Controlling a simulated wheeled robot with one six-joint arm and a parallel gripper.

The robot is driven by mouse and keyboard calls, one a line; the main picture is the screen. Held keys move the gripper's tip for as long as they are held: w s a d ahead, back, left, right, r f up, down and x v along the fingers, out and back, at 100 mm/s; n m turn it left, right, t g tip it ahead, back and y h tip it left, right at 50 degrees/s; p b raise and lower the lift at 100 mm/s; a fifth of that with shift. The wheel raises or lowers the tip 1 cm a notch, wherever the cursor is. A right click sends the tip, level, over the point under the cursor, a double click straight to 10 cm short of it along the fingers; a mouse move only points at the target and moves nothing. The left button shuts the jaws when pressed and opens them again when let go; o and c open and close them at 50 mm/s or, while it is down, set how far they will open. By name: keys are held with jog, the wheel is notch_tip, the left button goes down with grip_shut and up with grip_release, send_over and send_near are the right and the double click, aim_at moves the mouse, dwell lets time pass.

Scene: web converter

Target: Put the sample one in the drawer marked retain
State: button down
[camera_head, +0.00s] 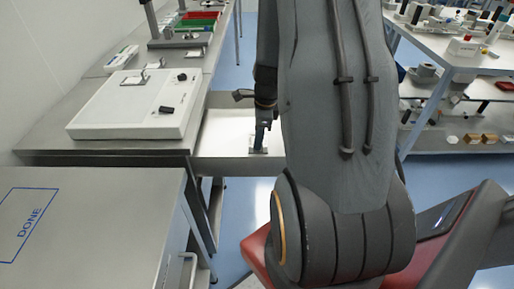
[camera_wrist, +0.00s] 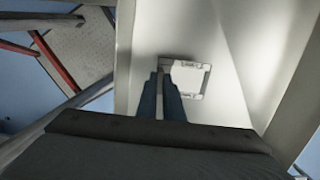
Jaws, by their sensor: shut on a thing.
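The sample is a small flat grey frame with a pale square middle, seen in the wrist view (camera_wrist: 190,78) and partly in the head view (camera_head: 257,151). My gripper (camera_head: 262,132) points down into an open drawer with a white inside (camera_head: 222,131). In the wrist view my gripper (camera_wrist: 160,82) is shut on the left edge of the sample. The sample is over or on the drawer floor; I cannot tell if it touches. No retain marking is readable, and my arm hides the drawer's right part.
A bench on the left bears a white instrument (camera_head: 130,108) and, at the back, a stand with coloured trays (camera_head: 197,20). A metal surface marked DONE (camera_head: 90,225) is at the front left. A shelved table (camera_head: 455,55) with many items stands at the right.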

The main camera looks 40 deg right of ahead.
jog(key=shift+f, duration=2.15)
jog(key=shift+f, duration=0.1)
jog(key=c, duration=1.9)
grip_release()
jog(key=r, duration=0.8)
jog(key=d+r+b, duration=0.1)
jog(key=r, duration=0.3)
jog(key=shift+s, duration=0.4)
jog(key=s+a+r+n, duration=0.2)
jog(key=s+a+n, duration=0.1)
jog(key=a+n, duration=0.8)
jog(key=s+a+r+n+h, duration=0.1)
jog(key=s+a+r+n, duration=0.1)
jog(key=a+n, duration=0.9)
jog(key=shift+s+r+n, duration=0.35)
jog(key=shift+s+n, duration=0.5)
jog(key=shift+n, duration=0.85)
